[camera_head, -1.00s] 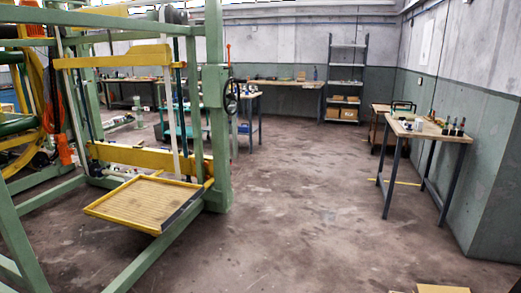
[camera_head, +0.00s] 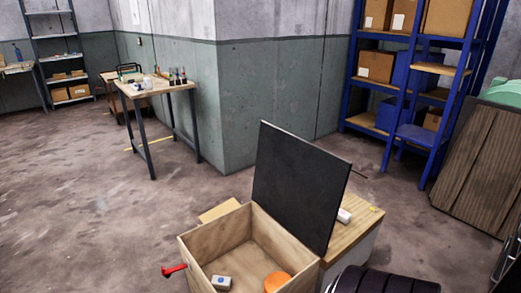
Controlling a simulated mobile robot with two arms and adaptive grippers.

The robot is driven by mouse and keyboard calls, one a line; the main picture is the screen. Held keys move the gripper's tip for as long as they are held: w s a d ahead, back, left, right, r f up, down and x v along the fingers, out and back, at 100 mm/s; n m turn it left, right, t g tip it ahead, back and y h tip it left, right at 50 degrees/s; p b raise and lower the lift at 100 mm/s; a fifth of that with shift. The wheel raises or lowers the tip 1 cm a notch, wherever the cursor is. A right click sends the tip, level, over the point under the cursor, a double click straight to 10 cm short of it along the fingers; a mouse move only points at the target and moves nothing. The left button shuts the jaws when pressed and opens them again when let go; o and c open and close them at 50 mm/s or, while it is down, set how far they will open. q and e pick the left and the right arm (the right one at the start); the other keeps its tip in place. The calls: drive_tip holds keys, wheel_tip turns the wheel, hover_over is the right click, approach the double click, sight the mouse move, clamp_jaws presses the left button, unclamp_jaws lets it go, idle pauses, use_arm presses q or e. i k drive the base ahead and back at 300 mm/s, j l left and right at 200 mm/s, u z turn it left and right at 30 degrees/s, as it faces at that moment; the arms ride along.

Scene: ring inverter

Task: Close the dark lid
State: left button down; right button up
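The dark lid (camera_head: 300,182) is a flat black panel in the head view. It stands raised and open, leaning back a little, along the right side of a wooden box (camera_head: 208,250). The open box holds a small white and blue item (camera_head: 221,282) and an orange round object (camera_head: 277,282). A red piece (camera_head: 174,270) sticks out from the box's left side. Neither of my grippers shows in this view.
A wooden-topped cabinet (camera_head: 352,232) stands right of the box, with black ribbed cylinders (camera_head: 380,280) in front. A workbench (camera_head: 160,88) stands at the wall. Blue shelving (camera_head: 405,75) holds cartons. Open floor (camera_head: 75,210) lies to the left.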

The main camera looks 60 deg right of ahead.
sight(302, 185)
drive_tip(key=k+l, duration=0.1)
drive_tip(key=l, duration=0.3)
drive_tip(key=k+l, duration=0.15)
drive_tip(key=l, duration=0.2)
drive_tip(key=k+l, duration=0.1)
drive_tip(key=l, duration=0.3)
drive_tip(key=k+l, duration=0.15)
drive_tip(key=l, duration=0.25)
drive_tip(key=k+l, duration=0.1)
drive_tip(key=l, duration=0.25)
